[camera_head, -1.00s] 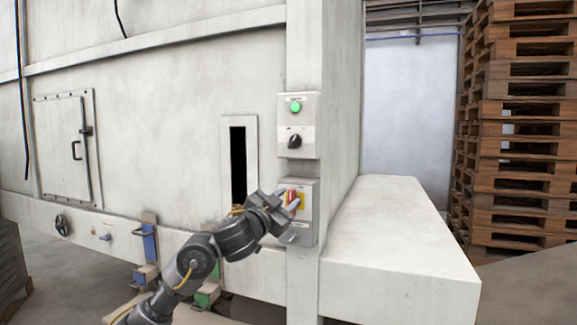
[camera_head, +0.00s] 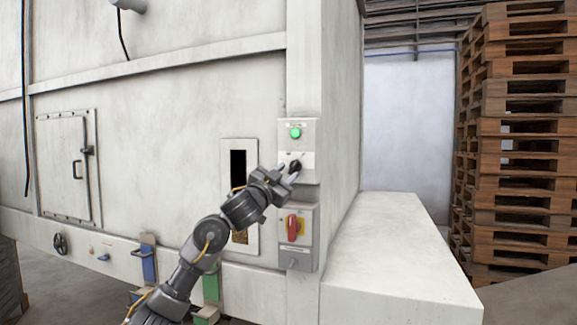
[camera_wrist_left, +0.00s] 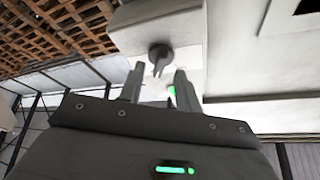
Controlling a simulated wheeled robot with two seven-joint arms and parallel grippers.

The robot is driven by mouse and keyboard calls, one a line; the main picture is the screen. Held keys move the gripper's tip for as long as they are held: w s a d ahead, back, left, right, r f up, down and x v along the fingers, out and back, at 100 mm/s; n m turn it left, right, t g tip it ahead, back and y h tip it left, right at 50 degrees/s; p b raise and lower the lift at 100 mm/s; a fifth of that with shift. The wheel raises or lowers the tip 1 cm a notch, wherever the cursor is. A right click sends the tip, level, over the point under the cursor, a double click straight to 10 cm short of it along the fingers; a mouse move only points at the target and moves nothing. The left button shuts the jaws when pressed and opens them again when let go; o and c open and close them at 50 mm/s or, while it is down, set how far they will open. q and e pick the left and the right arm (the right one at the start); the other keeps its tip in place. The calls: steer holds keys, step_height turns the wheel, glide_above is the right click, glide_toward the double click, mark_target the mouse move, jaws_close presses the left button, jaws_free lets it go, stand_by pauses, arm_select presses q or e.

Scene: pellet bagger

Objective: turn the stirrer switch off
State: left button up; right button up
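A black rotary switch knob (camera_head: 295,166) sits on the upper grey control box (camera_head: 312,137), below a lit green lamp (camera_head: 295,133). I cannot read the labels, so I cannot tell by name whether it is the stirrer switch. My left gripper (camera_head: 287,172) is right in front of this knob and partly covers it in the head view. In the left wrist view the gripper (camera_wrist_left: 158,78) has its two fingers apart with nothing between them. The knob (camera_wrist_left: 160,54) shows just beyond the fingertips, roughly centred between them, apparently not gripped. My right gripper is not in view.
A white ledge (camera_head: 390,235) juts out at the right, with stacked wooden pallets (camera_head: 520,130) behind. A dark slot (camera_head: 238,165) opens in the wall to the left.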

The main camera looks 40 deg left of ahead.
mark_target(294, 167)
arm_select(q)
steer(key=shift+x, duration=1.05)
